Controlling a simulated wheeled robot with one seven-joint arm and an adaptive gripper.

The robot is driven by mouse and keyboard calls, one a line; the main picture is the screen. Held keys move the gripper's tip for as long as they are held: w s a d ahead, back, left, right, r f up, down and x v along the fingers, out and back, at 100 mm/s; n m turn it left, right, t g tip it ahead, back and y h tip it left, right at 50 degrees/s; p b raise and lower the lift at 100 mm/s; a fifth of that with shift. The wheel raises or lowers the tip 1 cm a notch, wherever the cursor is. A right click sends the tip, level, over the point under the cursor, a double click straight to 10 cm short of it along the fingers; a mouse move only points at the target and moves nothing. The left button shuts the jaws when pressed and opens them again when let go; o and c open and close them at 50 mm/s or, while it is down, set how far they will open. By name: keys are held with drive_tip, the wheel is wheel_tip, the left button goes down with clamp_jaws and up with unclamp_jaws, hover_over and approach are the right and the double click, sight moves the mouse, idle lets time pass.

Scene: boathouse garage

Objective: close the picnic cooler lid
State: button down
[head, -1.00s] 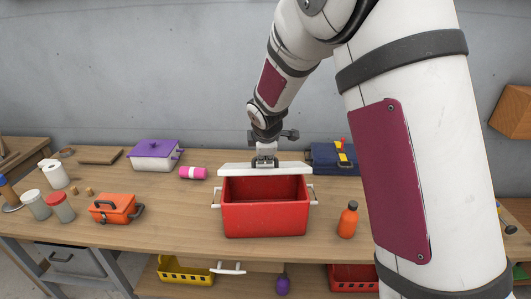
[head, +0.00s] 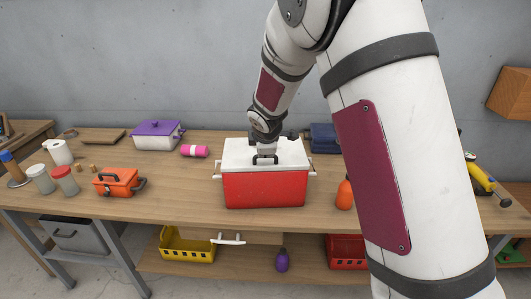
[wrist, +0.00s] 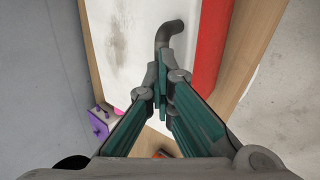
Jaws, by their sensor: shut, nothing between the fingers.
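The picnic cooler (head: 264,190) is a red box with light side handles on the workbench, in the middle of the head view. Its white lid (head: 290,155) lies flat over the top, its front edge along the body's rim, with no visible gap. My gripper (head: 265,148) is over the lid, close to its dark handle (head: 265,160). In the wrist view my gripper's green fingers (wrist: 162,80) are shut and empty above the white lid (wrist: 125,50). The dark handle (wrist: 172,32) is just beyond the fingertips; contact is unclear.
An orange bottle (head: 344,194) stands right of the cooler, partly behind my arm. A pink roll (head: 194,151), a purple-lidded box (head: 157,136) and an orange toolbox (head: 117,182) are to the left. A blue case (head: 323,138) sits behind right. Bench in front (head: 200,215) is clear.

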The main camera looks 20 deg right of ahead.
drive_tip(key=c, duration=1.9)
unclamp_jaws()
drive_tip(key=shift+s, duration=0.1)
drive_tip(key=v, duration=1.2)
drive_tip(key=s+d+r+m, duration=0.1)
drive_tip(key=s+m, duration=0.4)
drive_tip(key=s, duration=0.6)
drive_tip(key=s+d+r+m+g+y, duration=0.1)
drive_tip(key=s+r+m, duration=0.3)
drive_tip(key=s, duration=0.7)
drive_tip(key=s+d+r+m, duration=0.1)
drive_tip(key=s+r+m, duration=0.2)
drive_tip(key=s+m, duration=0.3)
drive_tip(key=shift+s+m+g+y, duration=0.3)
drive_tip(key=shift+s+m, duration=0.1)
drive_tip(key=shift+s, duration=2.25)
